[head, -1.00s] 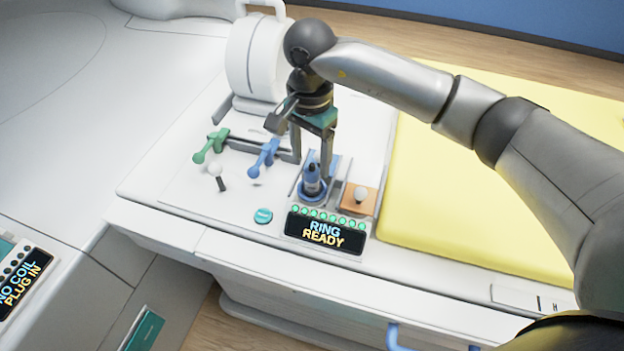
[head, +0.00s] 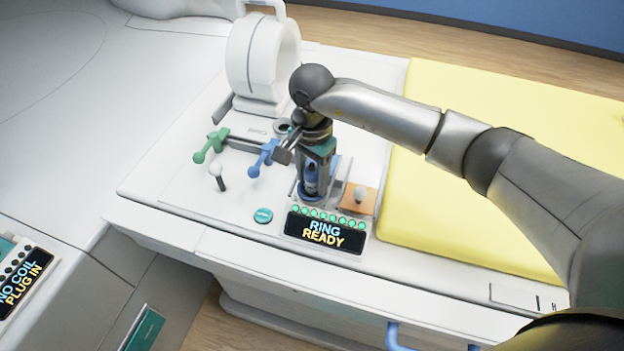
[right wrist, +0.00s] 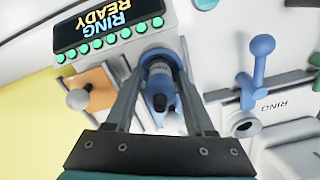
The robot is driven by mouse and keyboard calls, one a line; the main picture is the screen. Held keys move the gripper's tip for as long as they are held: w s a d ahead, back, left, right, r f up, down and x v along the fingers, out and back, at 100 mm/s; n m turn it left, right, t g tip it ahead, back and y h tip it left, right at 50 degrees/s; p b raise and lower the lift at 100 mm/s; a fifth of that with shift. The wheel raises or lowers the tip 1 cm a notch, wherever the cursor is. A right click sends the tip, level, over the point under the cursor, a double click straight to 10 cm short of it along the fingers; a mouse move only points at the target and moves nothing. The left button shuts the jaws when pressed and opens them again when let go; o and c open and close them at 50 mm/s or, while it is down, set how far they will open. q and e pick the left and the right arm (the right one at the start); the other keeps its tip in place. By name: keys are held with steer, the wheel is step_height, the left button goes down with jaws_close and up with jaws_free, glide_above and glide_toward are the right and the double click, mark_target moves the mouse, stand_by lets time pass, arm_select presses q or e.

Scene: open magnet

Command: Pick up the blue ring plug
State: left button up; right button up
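The blue ring plug (head: 311,180) stands upright in a blue-rimmed holder behind the "RING READY" display. In the right wrist view the plug (right wrist: 160,78) shows its dark top, between my two fingers. My right gripper (head: 316,182) points down over the plug. Its fingers are apart, one on each side of the plug, with gaps visible in the right wrist view (right wrist: 160,85). The gripper partly hides the plug in the head view. My left gripper is not in view.
The "RING READY" display (head: 326,232) stands in front of the holder. An orange block with a pale knob (head: 361,196) is at its right. Blue (head: 264,157) and green (head: 211,146) levers are at left. A white ring-shaped coil (head: 262,60) stands behind. A yellow pad (head: 470,190) lies at right.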

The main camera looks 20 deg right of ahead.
jaws_close()
stand_by(0.5)
step_height(320, 180, up, 20)
stand_by(0.5)
